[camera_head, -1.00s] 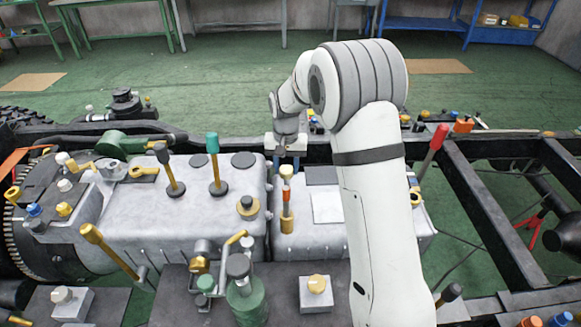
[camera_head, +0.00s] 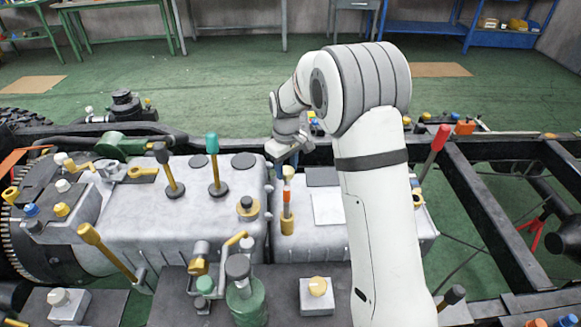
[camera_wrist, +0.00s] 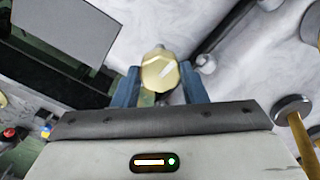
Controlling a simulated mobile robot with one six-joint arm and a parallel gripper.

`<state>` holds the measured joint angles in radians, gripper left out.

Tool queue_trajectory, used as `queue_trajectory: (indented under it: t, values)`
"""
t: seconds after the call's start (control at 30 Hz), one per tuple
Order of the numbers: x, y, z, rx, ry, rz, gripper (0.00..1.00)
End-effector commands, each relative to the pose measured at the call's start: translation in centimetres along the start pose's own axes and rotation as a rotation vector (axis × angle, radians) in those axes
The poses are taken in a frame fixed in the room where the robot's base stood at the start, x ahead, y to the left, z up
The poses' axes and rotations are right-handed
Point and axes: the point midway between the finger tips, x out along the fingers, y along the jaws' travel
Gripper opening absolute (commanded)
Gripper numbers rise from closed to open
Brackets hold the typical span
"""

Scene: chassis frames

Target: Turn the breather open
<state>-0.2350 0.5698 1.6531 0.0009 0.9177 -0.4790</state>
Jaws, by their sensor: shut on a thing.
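The breather is a pale yellow faceted cap (camera_wrist: 160,74), seen in the wrist view between two blue fingers. It also shows in the head view as a pale yellow top (camera_head: 288,172) on an upright stem with an orange band, over the grey housing. My gripper (camera_wrist: 160,84) is shut on this cap, one finger on each side. In the head view my gripper (camera_head: 287,162) comes down from behind the cap, with its body turned at a slant. The cap's inner workings and any open mark cannot be seen.
A flat white plate (camera_head: 327,207) lies just right of the breather. A green-topped lever (camera_head: 213,160) and a red-handled lever (camera_head: 433,150) rise nearby. My arm covers part of the housing's right side.

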Motion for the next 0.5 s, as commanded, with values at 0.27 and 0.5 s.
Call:
queue_trajectory:
  t: [0.27,0.5]
  values:
    - [0.37,-0.11,0.38,-0.068,-0.013,-0.006,0.16]
    - [0.36,-0.08,0.4,-0.076,-0.014,-0.006,0.16]
